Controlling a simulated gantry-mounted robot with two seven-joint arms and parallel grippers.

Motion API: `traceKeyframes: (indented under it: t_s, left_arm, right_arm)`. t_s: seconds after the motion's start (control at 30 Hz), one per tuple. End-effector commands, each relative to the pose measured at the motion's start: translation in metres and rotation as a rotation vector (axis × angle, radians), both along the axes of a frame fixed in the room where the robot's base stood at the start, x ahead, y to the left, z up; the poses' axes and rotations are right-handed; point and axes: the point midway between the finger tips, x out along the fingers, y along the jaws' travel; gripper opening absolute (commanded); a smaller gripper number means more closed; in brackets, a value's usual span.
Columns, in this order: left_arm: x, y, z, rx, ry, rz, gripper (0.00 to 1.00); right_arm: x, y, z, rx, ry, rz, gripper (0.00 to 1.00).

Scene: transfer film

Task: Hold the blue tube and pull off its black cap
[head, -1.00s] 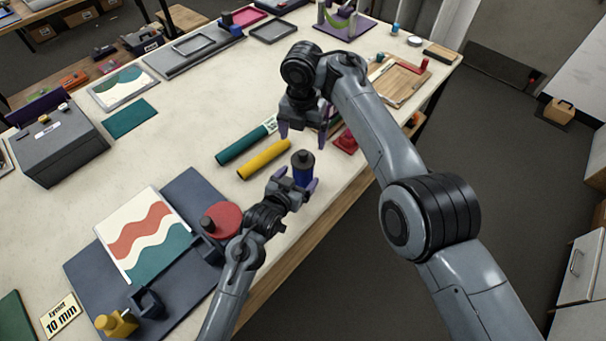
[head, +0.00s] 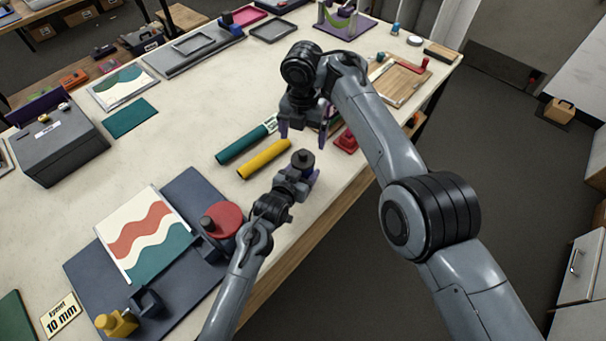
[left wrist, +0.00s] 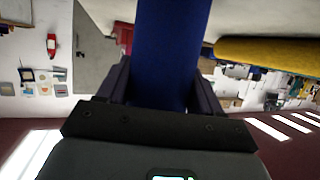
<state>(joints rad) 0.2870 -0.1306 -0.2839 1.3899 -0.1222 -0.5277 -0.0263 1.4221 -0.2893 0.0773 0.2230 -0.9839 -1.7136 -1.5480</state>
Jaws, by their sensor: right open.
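The blue tube (left wrist: 172,50) stands upright near the table's front edge, with its black cap (head: 303,159) on top. In the head view my left gripper (head: 304,178) reaches it from the front and hides most of its blue body. In the left wrist view the tube runs between the two fingers of my left gripper (left wrist: 160,90); whether both fingers press on it is not clear. My right gripper (head: 303,135) is open and empty, fingers pointing down, just behind and above the cap.
A yellow roll (head: 264,159) and a teal roll (head: 243,146) lie left of the tube. A red disc (head: 226,218) with a dark knob sits by the left forearm. A red block (head: 346,141) lies to the right.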

Motion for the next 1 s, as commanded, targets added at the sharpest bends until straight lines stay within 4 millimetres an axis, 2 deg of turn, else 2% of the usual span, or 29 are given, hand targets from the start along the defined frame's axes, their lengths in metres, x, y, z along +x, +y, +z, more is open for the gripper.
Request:
traceKeyframes:
  t_s: [0.03, 0.2, 0.27, 0.3, 0.33, 0.47, 0.63, 0.67, 0.8, 0.9, 1.0]
  left_arm:
    - [0.0, 0.0, 0.0, 0.0, 0.0, 0.0, 0.48]
    - [0.0, 0.0, 0.0, 0.0, 0.0, 0.0, 0.22]
    - [0.0, 0.0, 0.0, 0.0, 0.0, 0.0, 0.12]
    - [0.0, 0.0, 0.0, 0.0, 0.0, 0.0, 0.1]
    - [0.0, 0.0, 0.0, 0.0, 0.0, 0.0, 0.1]
    - [0.0, 0.0, 0.0, 0.0, 0.0, 0.0, 0.1]
    - [0.0, 0.0, 0.0, 0.0, 0.001, 0.0, 0.1]
    - [0.0, 0.0, 0.0, 0.0, 0.001, 0.0, 0.1]
    - [0.0, 0.0, -0.001, 0.0, 0.001, 0.0, 0.1]
    - [0.0, 0.0, -0.001, 0.0, 0.001, 0.0, 0.1]
    - [0.0, 0.0, 0.0, 0.0, 0.0, 0.0, 0.1]
  right_arm:
    - [0.0, 0.0, 0.0, 0.0, 0.0, 0.0, 0.92]
    - [0.0, 0.0, 0.0, 0.0, 0.0, 0.0, 0.92]
    - [0.0, 0.0, 0.0, 0.0, 0.0, 0.0, 0.92]
    - [0.0, 0.0, 0.0, 0.0, 0.0, 0.0, 0.95]
    - [0.0, 0.0, 0.0, 0.0, 0.0, 0.001, 0.99]
    - [0.0, 0.0, 0.0, 0.0, 0.0, 0.024, 1.0]
    - [0.002, -0.001, 0.005, -0.003, -0.014, 0.161, 1.0]
    - [0.006, -0.001, 0.012, -0.002, -0.032, 0.2, 1.0]
    - [0.027, 0.0, 0.06, -0.005, -0.18, 0.418, 1.0]
    - [0.035, 0.002, 0.078, -0.014, -0.275, 0.56, 1.0]
    - [0.037, 0.001, 0.086, -0.028, -0.357, 0.679, 1.0]
